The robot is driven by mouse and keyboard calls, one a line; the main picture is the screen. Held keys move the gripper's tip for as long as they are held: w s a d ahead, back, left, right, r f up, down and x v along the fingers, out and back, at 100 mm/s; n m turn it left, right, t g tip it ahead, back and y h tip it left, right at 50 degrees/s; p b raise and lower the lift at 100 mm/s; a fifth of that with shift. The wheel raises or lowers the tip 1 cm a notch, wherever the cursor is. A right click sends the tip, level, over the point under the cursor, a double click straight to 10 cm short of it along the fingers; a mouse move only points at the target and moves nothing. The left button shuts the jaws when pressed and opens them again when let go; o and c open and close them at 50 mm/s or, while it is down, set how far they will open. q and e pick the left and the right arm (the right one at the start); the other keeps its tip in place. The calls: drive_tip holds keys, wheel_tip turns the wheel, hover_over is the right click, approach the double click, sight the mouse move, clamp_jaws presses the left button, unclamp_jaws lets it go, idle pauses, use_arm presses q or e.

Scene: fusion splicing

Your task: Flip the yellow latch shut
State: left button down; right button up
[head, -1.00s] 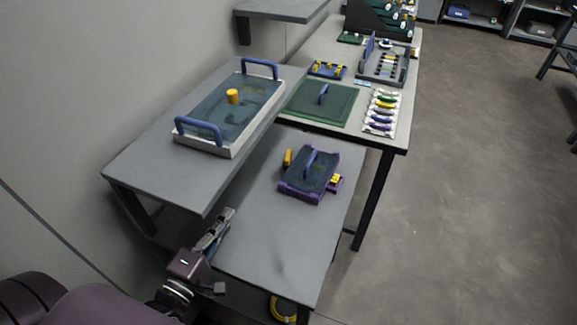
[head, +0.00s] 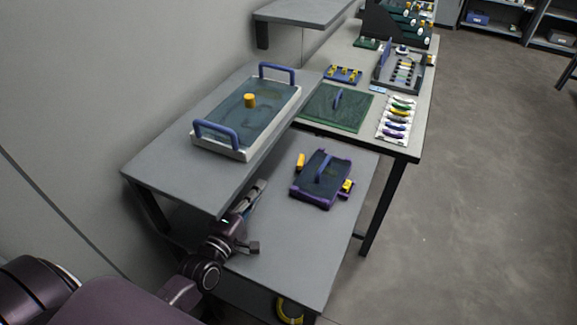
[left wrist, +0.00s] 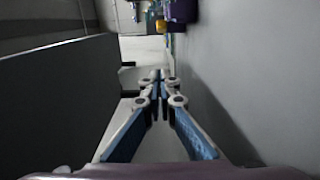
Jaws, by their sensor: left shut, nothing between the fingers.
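A purple device (head: 320,196) with a dark top and a blue-violet upright handle sits on the lower grey bench. A yellow part (head: 300,161) stands at its left side, and another yellow part (head: 348,186) is at its right side. I cannot tell for sure which is the latch. My left gripper (head: 258,187) is shut and empty, low beside the upper shelf and apart from the device, to its left. The left wrist view shows its closed fingers (left wrist: 160,78), with the purple device (left wrist: 181,12) and a yellow part (left wrist: 161,26) far ahead. My right gripper is out of view.
The raised grey shelf (head: 160,166) borders my left gripper and bears a blue-handled tray (head: 236,153). The lower bench (head: 290,250) is clear in front of the device. A green mat (head: 318,112) and colored strips lie on the table behind.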

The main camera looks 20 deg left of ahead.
sight(301, 161)
use_arm(q)
drive_tip(key=w, duration=1)
drive_tip(key=shift+d+p, duration=0.2)
drive_tip(key=shift+p, duration=0.2)
drive_tip(key=d+p, duration=0.1)
drive_tip(key=d, duration=0.2)
drive_tip(key=shift+w+d, duration=0.1)
drive_tip(key=shift+d, duration=0.3)
drive_tip(key=shift+d, duration=0.15)
drive_tip(key=shift+s+d, duration=0.2)
drive_tip(key=shift+d, duration=0.3)
drive_tip(key=shift+a, duration=0.1)
